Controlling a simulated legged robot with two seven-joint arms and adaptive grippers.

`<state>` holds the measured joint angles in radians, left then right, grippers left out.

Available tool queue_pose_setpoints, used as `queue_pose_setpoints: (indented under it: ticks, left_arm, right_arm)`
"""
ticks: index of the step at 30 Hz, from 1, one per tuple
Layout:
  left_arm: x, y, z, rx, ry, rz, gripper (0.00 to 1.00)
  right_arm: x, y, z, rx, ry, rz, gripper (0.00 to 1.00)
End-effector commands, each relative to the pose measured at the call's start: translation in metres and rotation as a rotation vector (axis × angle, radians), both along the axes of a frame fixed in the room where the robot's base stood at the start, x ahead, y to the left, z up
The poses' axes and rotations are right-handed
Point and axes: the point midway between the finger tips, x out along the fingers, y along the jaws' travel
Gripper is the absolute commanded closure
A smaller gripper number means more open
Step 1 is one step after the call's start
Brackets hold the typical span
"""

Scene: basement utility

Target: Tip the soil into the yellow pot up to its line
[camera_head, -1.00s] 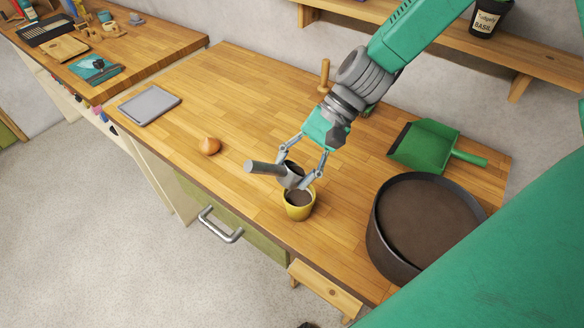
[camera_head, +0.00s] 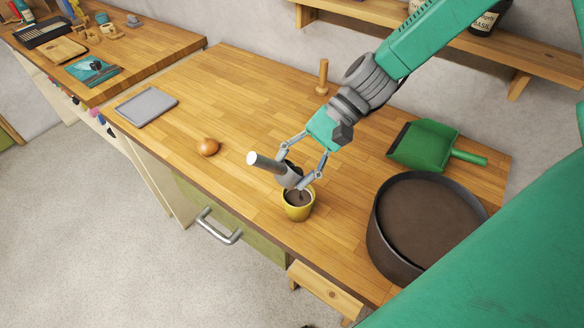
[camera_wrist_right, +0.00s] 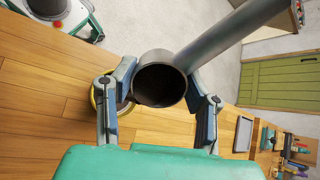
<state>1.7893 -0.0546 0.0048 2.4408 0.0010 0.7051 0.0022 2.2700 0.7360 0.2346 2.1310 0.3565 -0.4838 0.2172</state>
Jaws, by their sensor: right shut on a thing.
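The yellow pot (camera_head: 299,212) stands upright near the front edge of the workbench, with dark soil inside; I cannot make out its line. My right gripper (camera_head: 302,177) is shut on a grey metal scoop (camera_head: 266,163), tilted just above the pot, its handle pointing left and up. In the right wrist view the scoop's round cup (camera_wrist_right: 160,80) sits between the fingers (camera_wrist_right: 160,95); its inside is dark and I cannot tell how much soil it holds. A sliver of the pot's yellow rim (camera_wrist_right: 94,98) shows behind one finger. My left gripper is out of view.
A big dark tub (camera_head: 385,245) of soil stands at the bench's right, near a green dustpan (camera_head: 423,146). An onion-like bulb (camera_head: 208,147) and a grey tablet-like slab (camera_head: 147,106) lie left. A wooden peg (camera_head: 322,76) stands behind. The bench's middle is clear.

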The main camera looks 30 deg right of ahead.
Motion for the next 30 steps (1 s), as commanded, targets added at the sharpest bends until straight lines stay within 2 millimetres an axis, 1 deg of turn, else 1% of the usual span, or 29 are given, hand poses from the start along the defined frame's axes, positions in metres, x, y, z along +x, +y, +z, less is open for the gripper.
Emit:
queue_pose_setpoints:
  ticks: [10,19,30]
  left_arm:
    - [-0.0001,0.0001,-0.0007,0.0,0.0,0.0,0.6]
    - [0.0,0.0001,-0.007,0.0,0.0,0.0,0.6]
    - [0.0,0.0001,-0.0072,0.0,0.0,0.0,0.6]
  right_arm:
    - [0.0002,0.001,0.0004,0.007,0.0,0.001,0.89]
    - [0.0003,-0.0019,-0.0011,0.071,0.002,-0.001,0.89]
    - [0.0001,-0.0005,-0.0002,0.076,0.002,0.0,0.89]
